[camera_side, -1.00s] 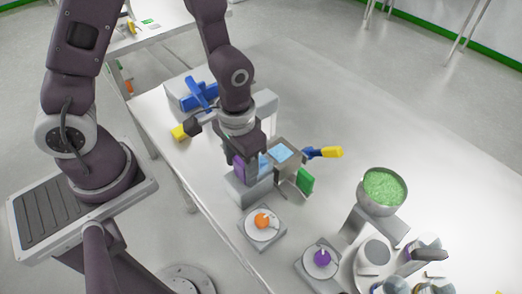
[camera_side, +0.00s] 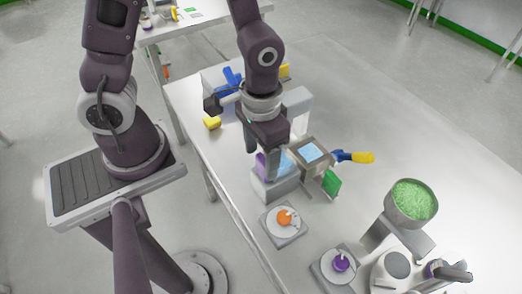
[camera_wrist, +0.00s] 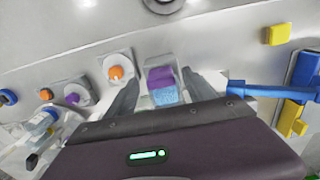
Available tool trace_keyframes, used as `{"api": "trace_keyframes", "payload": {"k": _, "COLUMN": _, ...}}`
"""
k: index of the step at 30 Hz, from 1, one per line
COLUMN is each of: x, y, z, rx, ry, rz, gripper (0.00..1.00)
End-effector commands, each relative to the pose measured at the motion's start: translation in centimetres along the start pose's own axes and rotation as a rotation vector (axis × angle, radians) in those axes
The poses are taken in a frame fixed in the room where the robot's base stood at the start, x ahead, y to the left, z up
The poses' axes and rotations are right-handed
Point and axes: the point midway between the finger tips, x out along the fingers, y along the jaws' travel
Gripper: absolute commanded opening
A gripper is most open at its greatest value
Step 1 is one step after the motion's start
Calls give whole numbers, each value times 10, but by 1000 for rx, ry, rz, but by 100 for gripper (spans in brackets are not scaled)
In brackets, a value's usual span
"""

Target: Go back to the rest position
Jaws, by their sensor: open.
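My gripper (camera_side: 268,160) is at the middle of the side view, over the metal table, pointing down. Its two dark fingers stand apart, and it is open with nothing clamped in it. In the wrist view my gripper (camera_wrist: 160,95) spreads to both sides of a purple-topped piece (camera_wrist: 160,76) with light blue speckled contents (camera_wrist: 165,96). The fingers appear beside it; I cannot tell whether they touch it. In the side view a finger partly hides the purple part (camera_side: 261,166), which is at a grey block (camera_side: 276,187).
A steel box with a light blue top (camera_side: 311,151) and a green panel (camera_side: 331,184) stands close right. A bowl of green granules (camera_side: 411,199), a dial with an orange knob (camera_side: 285,217) and one with a purple knob (camera_side: 341,263) are nearer.

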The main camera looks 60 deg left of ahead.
Motion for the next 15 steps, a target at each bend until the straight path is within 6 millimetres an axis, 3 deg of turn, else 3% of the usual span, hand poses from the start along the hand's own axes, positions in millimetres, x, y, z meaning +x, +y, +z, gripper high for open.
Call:
{"api": "trace_keyframes", "payload": {"k": 3, "x": -24, "y": 1, "z": -1, "rx": 1, "ry": 6, "rz": 2, "gripper": 62}}
{"api": "trace_keyframes", "payload": {"k": 6, "x": -35, "y": 0, "z": 0, "rx": 2, "ry": 2, "rz": 1, "gripper": 62}}
{"api": "trace_keyframes", "payload": {"k": 15, "x": -38, "y": 0, "z": 0, "rx": 1, "ry": -1, "rz": 0, "gripper": 62}}
